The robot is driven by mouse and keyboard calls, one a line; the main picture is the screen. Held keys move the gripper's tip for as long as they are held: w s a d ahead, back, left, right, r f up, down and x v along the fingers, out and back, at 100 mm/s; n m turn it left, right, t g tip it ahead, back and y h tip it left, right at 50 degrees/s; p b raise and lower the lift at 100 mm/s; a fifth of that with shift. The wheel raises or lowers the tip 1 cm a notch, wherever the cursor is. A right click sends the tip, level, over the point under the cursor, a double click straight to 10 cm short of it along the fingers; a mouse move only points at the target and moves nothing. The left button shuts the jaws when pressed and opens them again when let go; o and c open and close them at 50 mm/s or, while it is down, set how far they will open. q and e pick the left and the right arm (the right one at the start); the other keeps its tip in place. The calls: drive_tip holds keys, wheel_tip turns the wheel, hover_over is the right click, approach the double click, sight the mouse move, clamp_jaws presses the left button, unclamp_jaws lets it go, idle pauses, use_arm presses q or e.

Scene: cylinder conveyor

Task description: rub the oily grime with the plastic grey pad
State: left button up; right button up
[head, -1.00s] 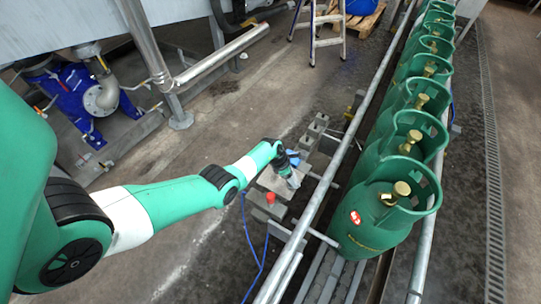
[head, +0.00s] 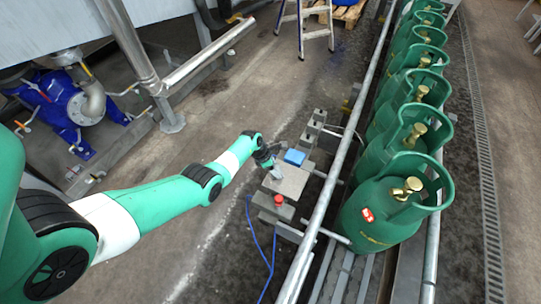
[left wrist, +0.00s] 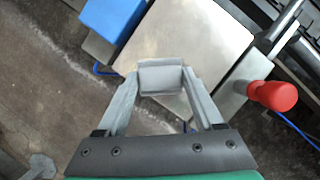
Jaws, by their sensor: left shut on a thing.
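My left gripper (head: 274,173) reaches over the metal plate (head: 289,182) at its left side. In the left wrist view the gripper (left wrist: 162,82) is shut on a small grey pad (left wrist: 161,77), which sits between both fingertips. The pad is over the near left edge of the bare, shiny plate (left wrist: 205,40). I cannot tell whether the pad touches the plate. I cannot make out the oily grime clearly; part of the plate is hidden by the gripper and pad. My right gripper is in neither view.
A blue block (head: 294,157) lies at the plate's far edge. A red knob (head: 279,199) stands at its near side. A rail (head: 322,200) runs beside the plate, with green gas cylinders (head: 383,205) in a row beyond. Open floor (head: 190,235) lies to the left.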

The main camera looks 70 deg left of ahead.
use_arm(q)
drive_tip(key=r+p, duration=0.2)
drive_tip(key=r, duration=0.1)
drive_tip(key=r+p, duration=0.1)
drive_tip(key=shift+w+d+r, duration=0.1)
drive_tip(key=shift+w+r, duration=0.15)
drive_tip(key=shift+w, duration=0.05)
drive_tip(key=shift+p+v, duration=0.75)
drive_tip(key=shift+p, duration=0.15)
drive_tip(key=shift+w+r+p, duration=0.25)
drive_tip(key=shift+r+p, duration=0.75)
drive_tip(key=shift+r, duration=0.15)
drive_tip(key=shift+s, duration=0.15)
